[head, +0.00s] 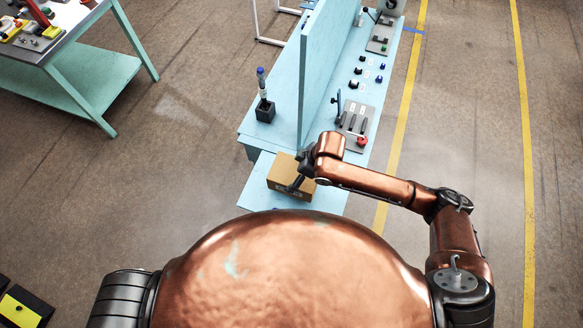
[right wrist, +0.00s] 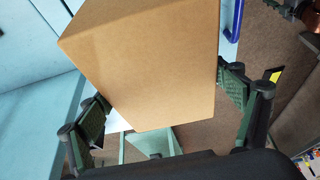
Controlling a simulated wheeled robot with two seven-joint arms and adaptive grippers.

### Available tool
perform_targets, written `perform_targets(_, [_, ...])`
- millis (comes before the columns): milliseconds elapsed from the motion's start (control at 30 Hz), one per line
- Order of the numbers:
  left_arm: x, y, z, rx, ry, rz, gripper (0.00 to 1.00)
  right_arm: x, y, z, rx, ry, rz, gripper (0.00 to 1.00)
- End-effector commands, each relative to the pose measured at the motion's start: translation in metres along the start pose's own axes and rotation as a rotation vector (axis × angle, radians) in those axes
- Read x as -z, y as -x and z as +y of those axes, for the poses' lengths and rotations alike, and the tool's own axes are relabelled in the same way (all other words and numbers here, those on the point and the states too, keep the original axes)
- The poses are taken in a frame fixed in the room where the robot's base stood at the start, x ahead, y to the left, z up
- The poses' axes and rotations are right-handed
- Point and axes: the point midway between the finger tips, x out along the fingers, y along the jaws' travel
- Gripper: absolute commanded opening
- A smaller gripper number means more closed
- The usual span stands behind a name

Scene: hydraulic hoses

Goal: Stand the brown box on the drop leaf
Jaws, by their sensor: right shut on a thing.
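The brown box (head: 287,171) is over the light blue drop leaf (head: 328,201) at the near end of the bench. My right gripper (head: 297,182) is at the box's near right side and shut on it. In the right wrist view the box (right wrist: 150,65) fills the space between the two fingers of my right gripper (right wrist: 165,105), and one finger is on each side. I cannot tell whether the box's underside touches the leaf. My left gripper is not in view.
On the light blue bench, a black holder (head: 265,112) with a blue-topped tool stands left of an upright panel (head: 318,60). A grey plate with a red knob (head: 361,141) lies right of the panel. A side table (head: 75,80) stands at upper left. Floor left of the leaf is clear.

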Motion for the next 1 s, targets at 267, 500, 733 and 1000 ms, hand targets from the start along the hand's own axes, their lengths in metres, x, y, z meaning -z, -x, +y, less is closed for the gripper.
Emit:
perform_targets(267, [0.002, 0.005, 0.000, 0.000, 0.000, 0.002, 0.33, -0.015, -0.023, -0.001, -0.002, 0.001, 0.004, 0.28])
perform_targets(500, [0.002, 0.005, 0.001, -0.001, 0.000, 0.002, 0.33, -0.018, -0.031, 0.000, -0.003, 0.002, 0.005, 0.28])
perform_targets(733, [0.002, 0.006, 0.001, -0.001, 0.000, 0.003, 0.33, -0.019, -0.033, 0.000, -0.002, 0.002, 0.005, 0.28])
perform_targets(1000, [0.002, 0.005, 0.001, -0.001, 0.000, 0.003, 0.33, -0.022, -0.034, -0.001, 0.000, 0.000, -0.001, 1.00])
